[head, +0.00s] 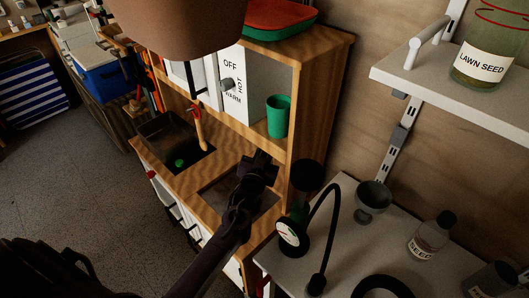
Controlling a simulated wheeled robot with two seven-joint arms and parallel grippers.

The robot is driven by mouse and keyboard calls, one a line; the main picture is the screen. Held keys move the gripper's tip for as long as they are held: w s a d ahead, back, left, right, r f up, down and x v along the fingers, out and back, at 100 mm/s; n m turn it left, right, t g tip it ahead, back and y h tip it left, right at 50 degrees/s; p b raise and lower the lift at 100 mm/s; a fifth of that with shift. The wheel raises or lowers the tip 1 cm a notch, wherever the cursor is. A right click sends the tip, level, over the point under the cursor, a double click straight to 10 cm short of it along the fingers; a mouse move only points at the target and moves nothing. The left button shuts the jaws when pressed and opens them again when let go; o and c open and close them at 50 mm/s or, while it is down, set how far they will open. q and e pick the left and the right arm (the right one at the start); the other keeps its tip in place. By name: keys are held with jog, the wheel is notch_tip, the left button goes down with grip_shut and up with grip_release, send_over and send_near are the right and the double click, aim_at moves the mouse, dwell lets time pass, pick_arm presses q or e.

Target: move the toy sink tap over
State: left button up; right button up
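The wooden toy kitchen (300,100) stands left of the grey table. Its dark sink basin (160,130), with a green spot at the bottom, is set in the counter. What looks like the tap, a wooden piece with a red top (200,130), stands at the basin's right side. My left gripper (262,163) is over the counter's right part, near a second dark recess (216,194). It is apart from the tap, to its right and nearer to me. It is dark, and its finger gap cannot be made out. My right gripper is not in view.
A green cup (278,116) stands on the kitchen's shelf, right of the knob panel (236,88). A brown object (180,25) blocks the top. The grey table (345,255) at right holds a gauge (289,233), a black hose and bottles. A white shelf (460,85) juts out above.

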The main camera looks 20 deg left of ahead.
pick_arm(q)
jog(key=o, duration=0.3)
jog(key=shift+s, duration=0.1)
jog(key=s, duration=0.3)
jog(key=s+d, duration=0.1)
jog(key=s, duration=0.3)
jog(key=shift+s+d, duration=0.2)
jog(key=shift+s, duration=0.05)
